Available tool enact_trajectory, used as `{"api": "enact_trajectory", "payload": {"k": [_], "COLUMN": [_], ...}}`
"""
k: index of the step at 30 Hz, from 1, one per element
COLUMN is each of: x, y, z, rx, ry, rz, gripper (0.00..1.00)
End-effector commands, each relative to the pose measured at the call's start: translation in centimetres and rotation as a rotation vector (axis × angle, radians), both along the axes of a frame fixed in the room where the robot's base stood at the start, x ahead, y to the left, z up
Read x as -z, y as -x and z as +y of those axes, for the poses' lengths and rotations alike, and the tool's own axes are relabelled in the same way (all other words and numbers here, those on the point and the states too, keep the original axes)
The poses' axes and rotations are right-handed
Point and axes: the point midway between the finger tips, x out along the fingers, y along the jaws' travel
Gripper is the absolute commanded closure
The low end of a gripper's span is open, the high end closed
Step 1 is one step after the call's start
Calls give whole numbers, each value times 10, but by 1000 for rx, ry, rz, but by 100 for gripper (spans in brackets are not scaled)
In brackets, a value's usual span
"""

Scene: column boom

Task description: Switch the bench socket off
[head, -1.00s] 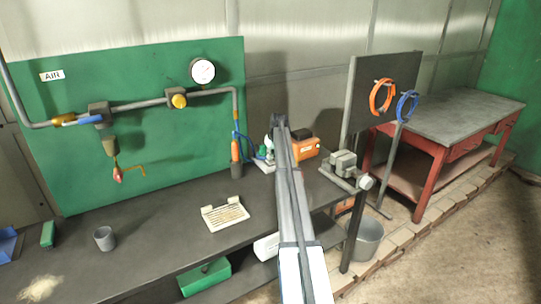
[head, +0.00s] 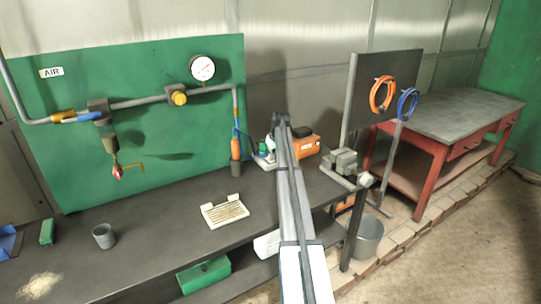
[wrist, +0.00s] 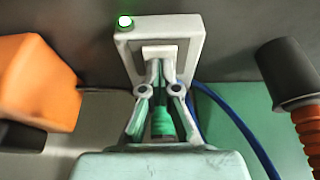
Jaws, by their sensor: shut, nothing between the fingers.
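The bench socket is a pale plate (wrist: 185,30) in the wrist view, with a white rocker switch (wrist: 160,52) at its middle. A green lamp (wrist: 125,22) glows at its upper left corner. My gripper (wrist: 160,70) is shut and empty, its fingertips together at the lower part of the switch. I cannot tell whether they touch or press it. A green plug-like piece (wrist: 162,122) shows between the finger links. In the head view my arm partly hides the socket area at the back of the bench, and the fingers cannot be made out.
An orange box (wrist: 35,80) lies left of the socket in the wrist view. A dark nozzle with an orange grip (wrist: 288,75) and a blue hose (wrist: 240,125) are to the right. In the head view a vice (head: 344,162) stands at the bench's right end.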

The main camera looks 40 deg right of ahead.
Motion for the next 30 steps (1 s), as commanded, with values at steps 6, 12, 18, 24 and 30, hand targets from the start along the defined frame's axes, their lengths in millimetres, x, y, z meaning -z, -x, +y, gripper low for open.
{"api": "enact_trajectory", "payload": {"k": [6,12,18,24,30], "x": [2,-1,-24,-57,-96], "y": [3,2,3,11,24], "z": [0,0,3,6,7], "rx": [0,0,-3,-5,-5], "ry": [0,1,1,2,2], "rz": [4,3,0,-2,-1], "gripper": [100,100,100,100,100]}}
